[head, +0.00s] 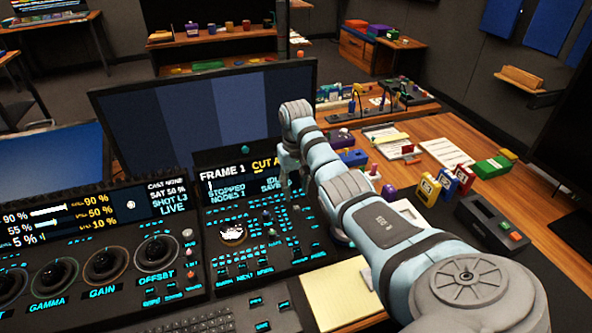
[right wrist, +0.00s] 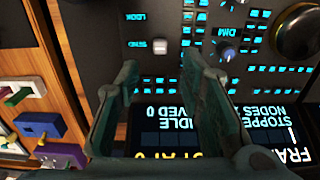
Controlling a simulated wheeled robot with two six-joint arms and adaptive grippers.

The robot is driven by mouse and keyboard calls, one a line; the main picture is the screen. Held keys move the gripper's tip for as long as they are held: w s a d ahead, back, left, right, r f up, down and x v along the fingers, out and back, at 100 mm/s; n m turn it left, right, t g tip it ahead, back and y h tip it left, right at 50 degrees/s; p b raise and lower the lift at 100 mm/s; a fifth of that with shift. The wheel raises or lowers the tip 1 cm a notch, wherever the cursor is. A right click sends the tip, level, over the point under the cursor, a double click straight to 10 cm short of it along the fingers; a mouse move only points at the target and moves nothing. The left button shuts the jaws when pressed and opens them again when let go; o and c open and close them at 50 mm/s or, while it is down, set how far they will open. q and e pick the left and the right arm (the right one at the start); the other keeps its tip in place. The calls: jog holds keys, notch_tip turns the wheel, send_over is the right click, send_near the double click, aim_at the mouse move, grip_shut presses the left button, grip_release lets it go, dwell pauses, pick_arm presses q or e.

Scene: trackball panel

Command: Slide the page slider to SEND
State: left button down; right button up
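The control panel (head: 285,225) has glowing cyan keys and a display (head: 240,175) reading FRAME 1. In the right wrist view the panel (right wrist: 185,20) appears upside down. A small pale cap (right wrist: 160,47) there sits beside a label that seems to read SEND, with LOOK further up. I cannot be sure this cap is the page slider. My right gripper (head: 290,163) is over the panel near the display. Its fingers (right wrist: 158,78) are apart with nothing held, and the cap shows in the gap between them. My left gripper is out of view.
A round knob (right wrist: 227,50) stands near the cap in the right wrist view. A large monitor (head: 210,110) rises behind the panel. Trackballs (head: 105,263) line the left. A notepad (head: 340,295) and small colored boxes (head: 445,182) lie on the wooden desk at right.

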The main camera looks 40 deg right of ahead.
aim_at(296, 206)
notch_tip(296, 206, up, 6)
jog(key=shift+f, duration=0.15)
dwell(0.4)
